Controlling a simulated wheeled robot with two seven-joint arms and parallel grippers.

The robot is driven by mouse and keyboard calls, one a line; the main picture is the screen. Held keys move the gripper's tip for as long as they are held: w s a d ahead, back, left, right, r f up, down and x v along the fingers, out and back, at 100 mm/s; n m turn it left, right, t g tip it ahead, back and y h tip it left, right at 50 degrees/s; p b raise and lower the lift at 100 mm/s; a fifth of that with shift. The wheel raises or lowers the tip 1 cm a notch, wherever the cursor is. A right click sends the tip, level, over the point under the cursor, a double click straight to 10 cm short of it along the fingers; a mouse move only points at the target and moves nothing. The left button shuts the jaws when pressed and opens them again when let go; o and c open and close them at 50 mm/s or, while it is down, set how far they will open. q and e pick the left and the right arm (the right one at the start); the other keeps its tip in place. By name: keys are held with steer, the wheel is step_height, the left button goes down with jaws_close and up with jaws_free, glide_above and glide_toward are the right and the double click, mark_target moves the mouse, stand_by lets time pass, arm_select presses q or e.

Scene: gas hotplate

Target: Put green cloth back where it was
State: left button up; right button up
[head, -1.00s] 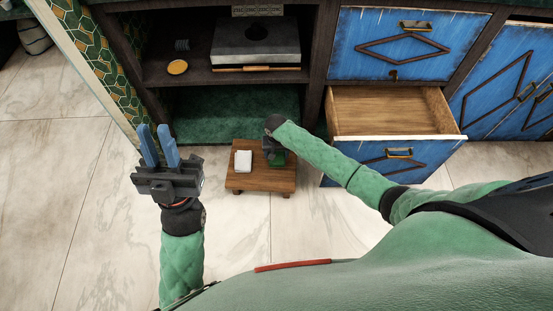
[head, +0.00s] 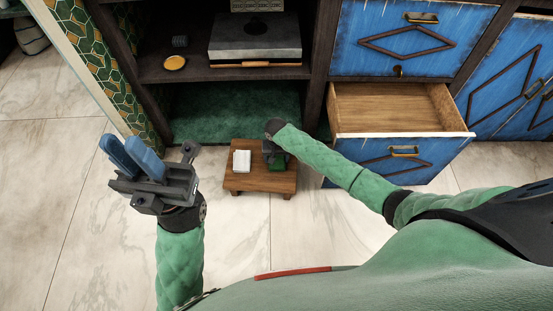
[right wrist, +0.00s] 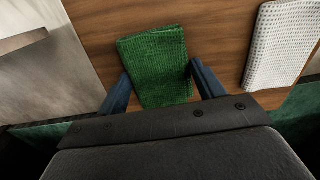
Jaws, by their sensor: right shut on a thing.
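The green cloth (right wrist: 155,62) is a folded, textured piece on a small wooden stool (head: 240,183). My right gripper (right wrist: 160,74) is shut on it, with one blue finger on each side. In the head view the gripper and arm hide most of the green cloth (head: 279,163). It is over the stool top; I cannot tell whether it still touches the wood. My left gripper (head: 118,142) is open and empty, above the floor left of the stool.
A folded white cloth (head: 241,161) lies on the stool left of the green one. An open, empty-looking drawer (head: 390,108) juts out to the right. A shelf behind holds a grey hotplate (head: 255,42) and a yellow disc (head: 174,63). The floor at left is clear.

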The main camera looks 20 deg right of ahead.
steer(key=shift+f, duration=0.1)
steer(key=o, duration=0.9)
